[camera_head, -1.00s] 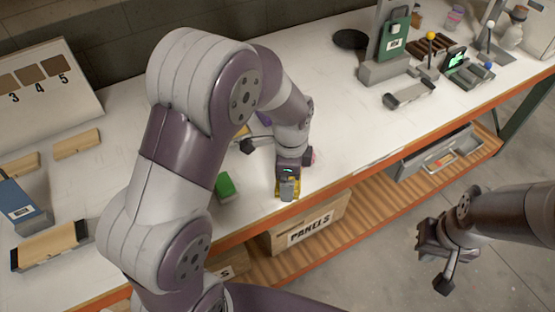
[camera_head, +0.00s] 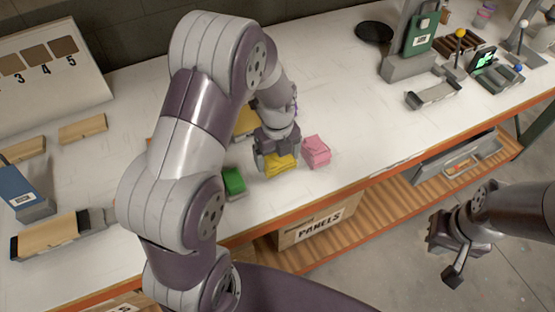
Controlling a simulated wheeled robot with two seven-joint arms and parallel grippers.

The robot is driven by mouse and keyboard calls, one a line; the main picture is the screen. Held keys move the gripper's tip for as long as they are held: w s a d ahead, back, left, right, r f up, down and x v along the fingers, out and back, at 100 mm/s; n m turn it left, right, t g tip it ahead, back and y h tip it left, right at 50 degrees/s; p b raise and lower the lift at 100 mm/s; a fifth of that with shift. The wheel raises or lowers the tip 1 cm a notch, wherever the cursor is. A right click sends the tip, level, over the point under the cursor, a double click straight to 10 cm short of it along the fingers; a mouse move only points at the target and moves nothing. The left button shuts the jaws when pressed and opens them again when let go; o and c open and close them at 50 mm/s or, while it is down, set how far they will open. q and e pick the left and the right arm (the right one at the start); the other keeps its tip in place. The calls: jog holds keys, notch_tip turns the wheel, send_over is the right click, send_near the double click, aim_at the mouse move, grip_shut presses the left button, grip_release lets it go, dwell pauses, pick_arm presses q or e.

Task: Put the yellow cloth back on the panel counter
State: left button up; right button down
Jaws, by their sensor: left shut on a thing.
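The yellow cloth (camera_head: 281,166) is a small folded piece low over the white counter (camera_head: 350,115), near its front edge. My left gripper (camera_head: 277,155) is shut on the yellow cloth from above. I cannot tell whether the cloth touches the counter. A green cloth (camera_head: 233,181) lies just left of it and a pink cloth (camera_head: 316,151) just right. My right gripper (camera_head: 444,248) hangs off the counter's front, over the floor at the lower right; its finger opening is not clear.
Behind my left gripper is a partly hidden yellowish thing (camera_head: 246,122). Wooden blocks (camera_head: 83,129) and a blue device (camera_head: 24,190) stand at the left. A green device (camera_head: 418,38) and trays stand at the back right. A PANELS box (camera_head: 318,226) sits on the shelf below.

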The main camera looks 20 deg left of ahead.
aim_at(278, 158)
pick_arm(q)
jog(key=shift+f, duration=1.35)
jog(key=shift+s+f, duration=0.1)
jog(key=shift+f, duration=0.05)
jog(key=o, duration=0.7)
jog(key=shift+d, duration=0.1)
jog(key=shift+c, duration=0.2)
notch_tip(278, 158, up, 12)
jog(key=shift+b, duration=0.4)
jog(key=shift+s+n, duration=0.3)
jog(key=shift+n, duration=0.6)
jog(key=s+d+f+n+t, duration=0.1)
jog(key=s+n, duration=1)
jog(key=n, duration=1.3)
jog(key=shift+d+f, duration=0.3)
jog(key=shift+f, duration=0.4)
